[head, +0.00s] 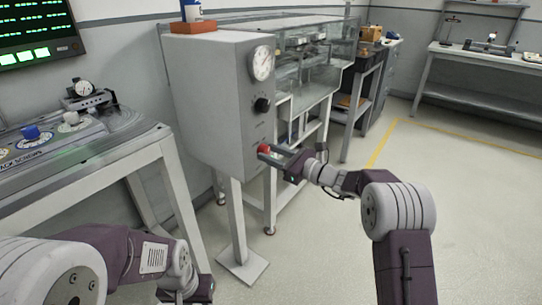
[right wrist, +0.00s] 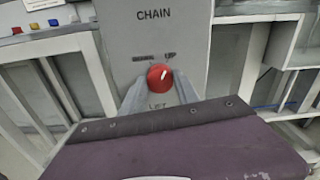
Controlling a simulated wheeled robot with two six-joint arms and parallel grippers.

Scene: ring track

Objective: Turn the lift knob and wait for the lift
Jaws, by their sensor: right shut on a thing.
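The lift knob (right wrist: 160,77) is red with a white pointer mark and sits low on the front of a grey cabinet. In the right wrist view its mark points up and to the right, toward the "UP" label; partly hidden "LIFT" lettering is below it. In the head view the knob (head: 264,149) shows at the tip of my right gripper (head: 272,153). My right gripper (right wrist: 157,88) is shut on the knob, one finger on each side. My left gripper (head: 186,291) is at the bottom edge, mostly cut off, away from the cabinet.
The grey cabinet (head: 208,100) on a post carries a dial gauge (head: 262,63) and a black knob (head: 262,105). A glass tank (head: 318,72) stands behind it. A bench (head: 100,150) with coloured knobs is at left. Open floor (head: 465,200) lies right.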

